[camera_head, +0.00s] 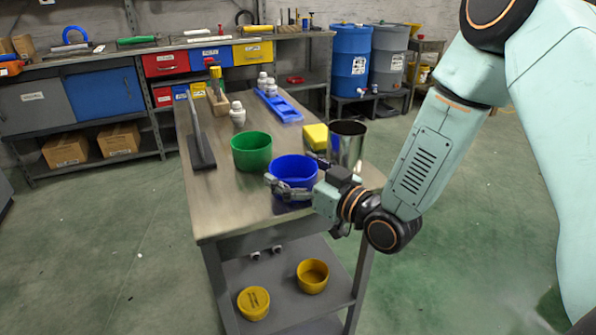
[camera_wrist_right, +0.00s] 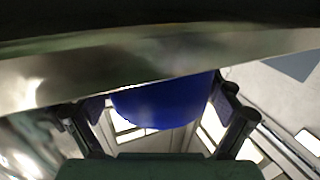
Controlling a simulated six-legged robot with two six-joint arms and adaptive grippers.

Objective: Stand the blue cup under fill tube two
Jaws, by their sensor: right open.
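The blue cup (camera_head: 293,168) stands upright near the front right part of the metal bench (camera_head: 222,205). My right gripper (camera_head: 292,171) is open, with one finger along the cup's front side and the other at its far side. In the right wrist view the blue cup (camera_wrist_right: 160,103) shows between the two spread fingers of my right gripper (camera_wrist_right: 165,108). I cannot tell whether the fingers touch it. I cannot make out any fill tube marked two. My left gripper is not in view.
A green cup (camera_head: 251,152) stands left of the blue cup. A shiny metal cylinder (camera_head: 347,142) and a yellow block (camera_head: 316,136) are close behind it. A blue tray (camera_head: 278,106) and white bottle (camera_head: 237,114) are farther back. The bench's front left is clear.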

